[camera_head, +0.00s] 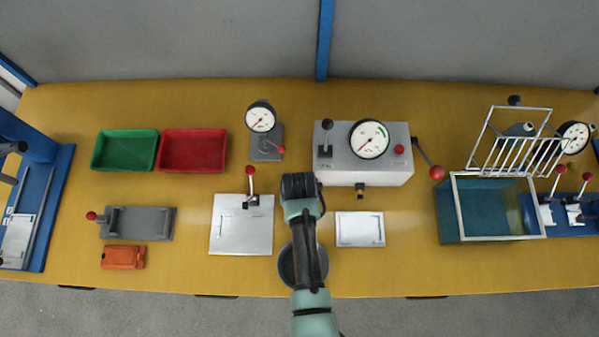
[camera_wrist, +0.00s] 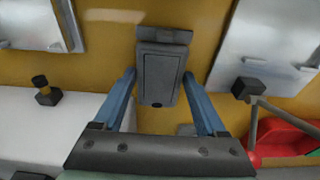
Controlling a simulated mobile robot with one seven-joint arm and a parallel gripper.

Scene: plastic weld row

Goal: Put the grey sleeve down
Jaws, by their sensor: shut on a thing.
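The grey sleeve (camera_wrist: 160,78) shows in the wrist view as a dark grey boxy piece with a raised rectangular face and a small dark round spot at its lower end. The two blue fingers of my gripper (camera_wrist: 159,76) are shut on its sides. Yellow bench top shows around it; I cannot tell whether it touches the bench. In the head view my gripper (camera_head: 300,187) is over the middle of the bench, between the clamp plate and the gauge box. My arm hides the sleeve there.
A silver clamp plate (camera_head: 240,236) lies left of my arm and a smaller plate (camera_head: 360,230) right. The white gauge box (camera_head: 340,172) stands close behind right. A red bin (camera_head: 193,150) and green bin (camera_head: 125,150) are back left. A dark round bowl (camera_head: 284,268) is partly under my arm.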

